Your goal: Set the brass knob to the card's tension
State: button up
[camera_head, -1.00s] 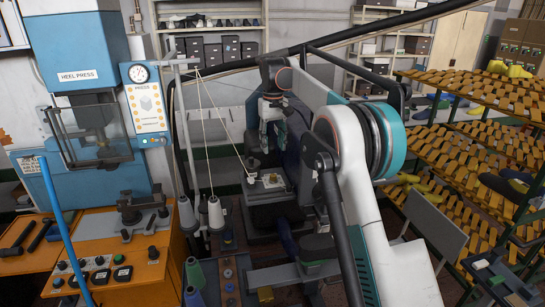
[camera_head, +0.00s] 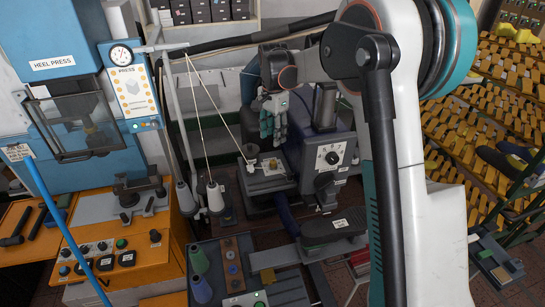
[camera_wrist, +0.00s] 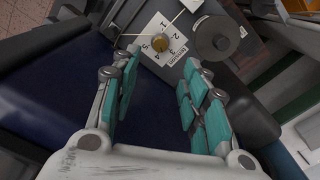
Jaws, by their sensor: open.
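The brass knob (camera_wrist: 159,44) sits on a white dial plate (camera_wrist: 170,28) printed with the numbers 1 to 5 and "tension". I cannot make out a pointer on it. In the head view the knob (camera_head: 273,163) is small, on a machine's flat top. My gripper (camera_wrist: 160,72) is open and empty, its teal fingers apart, with the knob beyond the fingertips. In the head view my gripper (camera_head: 272,122) hangs above and behind the knob. A small white card (camera_head: 340,224) lies on a dark part at the front; its print is too small to read.
A dark round post (camera_wrist: 216,38) stands close beside the dial. Strung threads run near the knob from spools (camera_head: 215,197). A grey machine box with a dial (camera_head: 333,157) stands right of my gripper. The heel press (camera_head: 65,65) is at left, shoe racks (camera_head: 490,100) at right.

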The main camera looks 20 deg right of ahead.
aim_at(273, 161)
notch_tip(273, 161, down, 12)
jog(key=shift+r+p, duration=0.2)
jog(key=shift+p, duration=0.6)
grip_shut()
